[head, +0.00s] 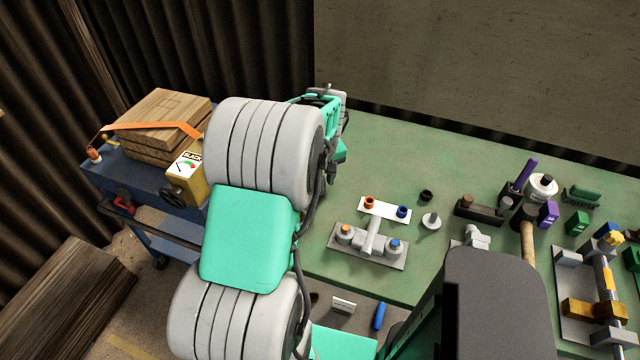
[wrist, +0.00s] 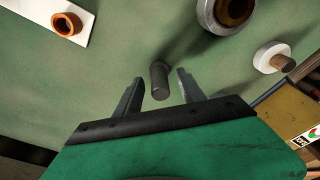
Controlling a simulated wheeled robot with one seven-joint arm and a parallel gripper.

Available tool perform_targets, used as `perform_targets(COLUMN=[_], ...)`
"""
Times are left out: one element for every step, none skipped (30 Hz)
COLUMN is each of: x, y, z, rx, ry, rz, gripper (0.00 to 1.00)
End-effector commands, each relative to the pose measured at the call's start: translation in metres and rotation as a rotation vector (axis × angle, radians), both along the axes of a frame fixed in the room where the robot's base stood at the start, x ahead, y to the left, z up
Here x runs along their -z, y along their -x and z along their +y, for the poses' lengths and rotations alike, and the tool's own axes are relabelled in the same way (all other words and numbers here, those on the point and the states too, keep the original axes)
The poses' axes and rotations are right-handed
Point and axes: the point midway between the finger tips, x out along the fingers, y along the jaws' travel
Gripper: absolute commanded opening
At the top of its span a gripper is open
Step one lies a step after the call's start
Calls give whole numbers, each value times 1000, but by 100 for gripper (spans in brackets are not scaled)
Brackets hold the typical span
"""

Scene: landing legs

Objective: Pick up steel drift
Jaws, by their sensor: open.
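The steel drift (wrist: 159,82) is a short dark grey rod in the wrist view. It appears to stand on the green bench, with its end face toward the camera. My gripper (wrist: 161,74) is open, with one finger on each side of the drift. A small gap shows between the rod and each finger. In the head view, I cannot make out the drift or the fingertips; my arm covers much of that area.
The green bench (head: 385,150) holds a white plate (head: 384,209) with orange and blue rings and a grey fixture (head: 350,252). A hammer (head: 528,240) and several blocks lie right. A blue cart (head: 130,180) with strapped wood boards (head: 165,105) stands left.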

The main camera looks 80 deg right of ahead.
Motion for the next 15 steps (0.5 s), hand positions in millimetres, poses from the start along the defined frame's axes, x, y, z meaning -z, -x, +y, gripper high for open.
perform_targets(x=[0,0,0,0,0,0,0,0,0,0,0,0,0,0,-1], y=[0,0,0,0,0,0,0,0,0,0,0,0,0,0,0], z=[0,0,0,0,0,0,0,0,0,0,0,0,0,0,0], rx=[0,0,0,0,0,0,0,0,0,0,0,0,0,0,0], ry=[0,0,0,0,0,0,0,0,0,0,0,0,0,0,0], rz=[0,0,0,0,0,0,0,0,0,0,0,0,0,0,0], gripper=[44,42,38,36,33,30,28,25,22,20,17,14,11,9,6])
